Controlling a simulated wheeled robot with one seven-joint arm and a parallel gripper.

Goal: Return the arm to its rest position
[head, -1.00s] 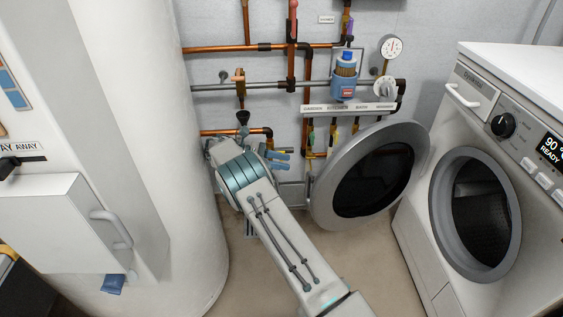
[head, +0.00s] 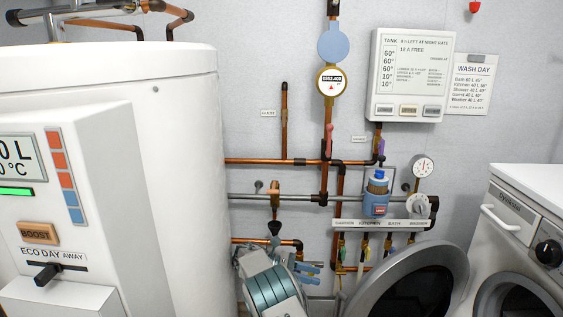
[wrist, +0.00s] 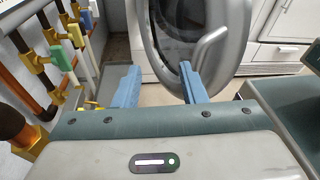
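My gripper shows in the wrist view (wrist: 158,86) with its two blue fingers spread well apart. It is open, and nothing shows between the fingers. In the head view my arm, with its grey and teal link (head: 272,290), stands at the bottom centre in front of the pipes. The blue fingers (head: 306,268) show only partly there, beside the arm link near the valves.
A white tank (head: 150,110) stands on the left. The washing machine (head: 515,225) is at the right, and a round door (head: 420,265) hangs open beside it. Copper pipes with a labelled valve row (head: 380,224) line the wall close to my gripper.

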